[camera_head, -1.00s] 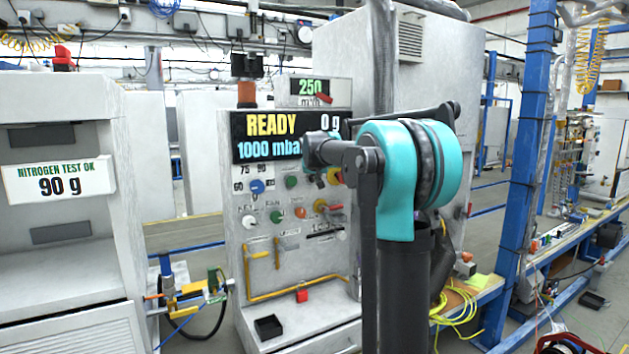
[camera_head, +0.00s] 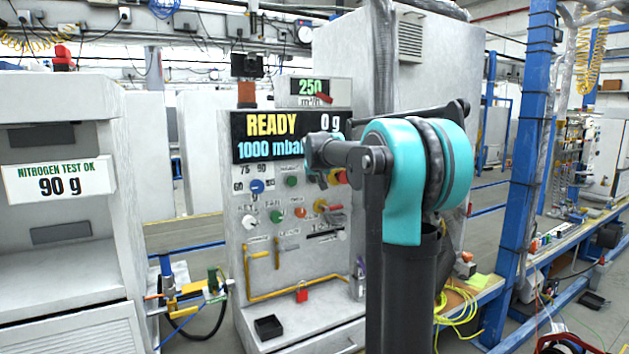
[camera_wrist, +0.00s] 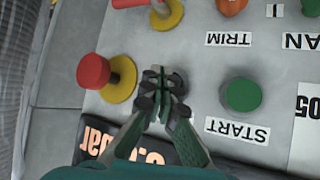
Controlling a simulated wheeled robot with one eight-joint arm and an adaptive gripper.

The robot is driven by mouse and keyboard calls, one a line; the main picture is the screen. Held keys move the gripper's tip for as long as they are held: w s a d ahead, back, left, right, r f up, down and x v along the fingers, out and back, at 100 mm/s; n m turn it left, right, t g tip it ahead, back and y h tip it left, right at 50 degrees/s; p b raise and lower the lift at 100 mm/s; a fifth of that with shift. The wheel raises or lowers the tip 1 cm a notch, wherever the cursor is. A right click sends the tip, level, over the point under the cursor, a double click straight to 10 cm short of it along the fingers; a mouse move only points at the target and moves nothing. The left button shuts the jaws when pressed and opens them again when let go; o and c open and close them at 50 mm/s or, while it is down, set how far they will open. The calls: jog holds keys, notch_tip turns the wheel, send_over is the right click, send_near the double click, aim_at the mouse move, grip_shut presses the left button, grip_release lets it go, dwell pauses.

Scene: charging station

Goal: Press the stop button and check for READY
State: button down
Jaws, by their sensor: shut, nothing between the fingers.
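The control panel (camera_head: 262,222) has a black display (camera_head: 291,136) reading "READY", "0 g" and "1000 mbar", its right end partly hidden by my arm. A red mushroom button (camera_wrist: 95,72) on a yellow collar shows at the left of the wrist view. In the head view the red button (camera_head: 342,176) is partly hidden.
A red and yellow control (camera_wrist: 165,12) and an orange knob (camera_wrist: 232,5) are close by on the panel. A blue knob (camera_head: 257,186) is at the panel's left. A yellow pipe (camera_head: 285,291) runs lower down. A cabinet (camera_head: 60,255) stands left, a blue post (camera_head: 530,150) right.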

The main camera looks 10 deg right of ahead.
jog(key=shift+s+d, duration=0.25)
jog(key=shift+s, duration=0.55)
jog(key=shift+s+d, duration=0.25)
jog(key=shift+s, duration=0.5)
jog(key=shift+s+d, duration=0.25)
jog(key=shift+s, duration=0.55)
jog(key=s+a+f+n+g+y, duration=0.1)
jog(key=s+a+f+g, duration=0.1)
jog(key=s+f, duration=1.6)
jog(key=s+a+f+n+g+y, duration=0.1)
jog(key=s+f+g, duration=0.3)
jog(key=s+f, duration=1.5)
jog(key=s+a, duration=0.1)
jog(key=s, duration=0.4)
jog(key=shift+s+a+f, duration=0.15)
jog(key=shift+a, duration=0.2)
